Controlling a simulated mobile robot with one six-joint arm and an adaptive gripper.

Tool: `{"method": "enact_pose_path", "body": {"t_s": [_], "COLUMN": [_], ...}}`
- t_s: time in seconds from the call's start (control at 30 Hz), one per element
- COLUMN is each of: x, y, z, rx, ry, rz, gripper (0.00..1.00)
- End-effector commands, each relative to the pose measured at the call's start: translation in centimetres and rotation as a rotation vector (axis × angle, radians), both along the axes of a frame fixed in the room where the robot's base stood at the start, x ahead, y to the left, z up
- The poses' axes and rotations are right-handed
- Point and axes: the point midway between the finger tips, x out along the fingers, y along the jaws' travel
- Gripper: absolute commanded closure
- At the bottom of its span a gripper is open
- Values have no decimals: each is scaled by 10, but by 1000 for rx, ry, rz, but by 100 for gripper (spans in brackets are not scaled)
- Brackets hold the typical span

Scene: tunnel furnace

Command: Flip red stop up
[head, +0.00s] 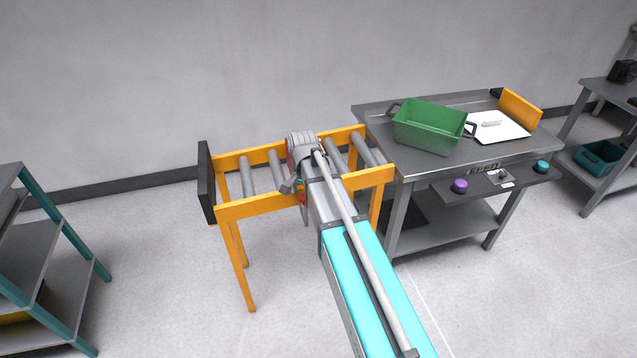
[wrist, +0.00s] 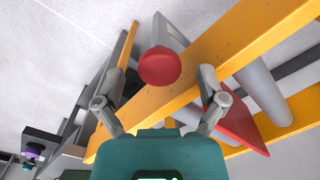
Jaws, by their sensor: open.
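The red stop shows in the wrist view as a round red knob (wrist: 159,66) on a grey stem and a flat red plate (wrist: 238,126) beside the orange conveyor rail (wrist: 200,68). The link between knob and plate cannot be made out. My gripper (wrist: 161,78) is open, with one finger to each side of the knob in the picture. Whether the fingers touch it cannot be told. In the head view, my arm covers most of the stop, and only small red bits show around my wrist at the roller conveyor (head: 262,206).
A steel table (head: 380,120) right of the conveyor holds a green bin (head: 428,128) and a white panel (head: 498,128). Its front ledge carries a purple button (head: 459,186) and a teal button (head: 541,167). A shelf rack (head: 45,260) stands at left. Visible rollers are empty.

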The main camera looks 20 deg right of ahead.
Motion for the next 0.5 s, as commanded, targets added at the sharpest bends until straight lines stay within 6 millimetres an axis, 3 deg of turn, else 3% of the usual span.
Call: {"method": "enact_pose_path", "body": {"t_s": [0.5], "x": [0], "y": [0], "z": [47], "rx": [0], "ry": [0], "rz": [0], "gripper": [9]}}
